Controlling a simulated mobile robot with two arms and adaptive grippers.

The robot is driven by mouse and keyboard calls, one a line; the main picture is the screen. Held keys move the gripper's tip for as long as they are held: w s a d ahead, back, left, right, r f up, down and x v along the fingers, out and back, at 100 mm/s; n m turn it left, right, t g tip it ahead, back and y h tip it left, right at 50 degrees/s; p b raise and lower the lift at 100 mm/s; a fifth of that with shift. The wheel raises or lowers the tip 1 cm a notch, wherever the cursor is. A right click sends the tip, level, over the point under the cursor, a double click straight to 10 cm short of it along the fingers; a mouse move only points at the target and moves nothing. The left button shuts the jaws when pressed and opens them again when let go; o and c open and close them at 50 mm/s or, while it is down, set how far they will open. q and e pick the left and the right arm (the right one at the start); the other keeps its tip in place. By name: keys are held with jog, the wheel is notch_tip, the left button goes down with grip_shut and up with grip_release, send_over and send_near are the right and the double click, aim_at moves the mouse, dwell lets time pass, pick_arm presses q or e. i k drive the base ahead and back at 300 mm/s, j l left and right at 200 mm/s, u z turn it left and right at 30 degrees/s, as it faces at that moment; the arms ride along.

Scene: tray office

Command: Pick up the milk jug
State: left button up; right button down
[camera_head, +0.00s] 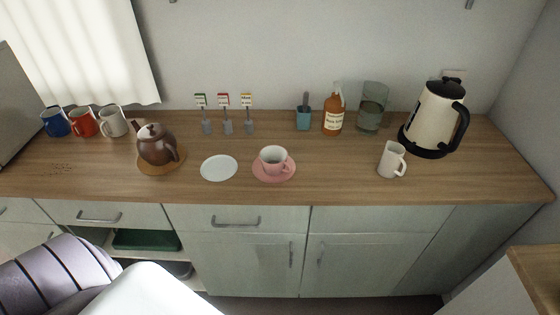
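The milk jug (391,160) is a small white jug with a handle on its right side. It stands upright on the right part of the wooden counter, in front of the kettle. Neither of my grippers shows in the head view. Nothing holds or touches the jug.
A cream and black kettle (438,115) stands close behind the jug. A glass (372,108) and bottle (333,113) stand at the back. The counter front is clear.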

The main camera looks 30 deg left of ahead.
aim_at(390, 163)
jog(key=j+z, duration=0.25)
jog(key=z, duration=0.15)
jog(key=j+z, duration=0.25)
jog(key=z, duration=0.15)
jog(key=k+j+z, duration=0.15)
jog(key=z, duration=0.25)
jog(key=j, duration=0.1)
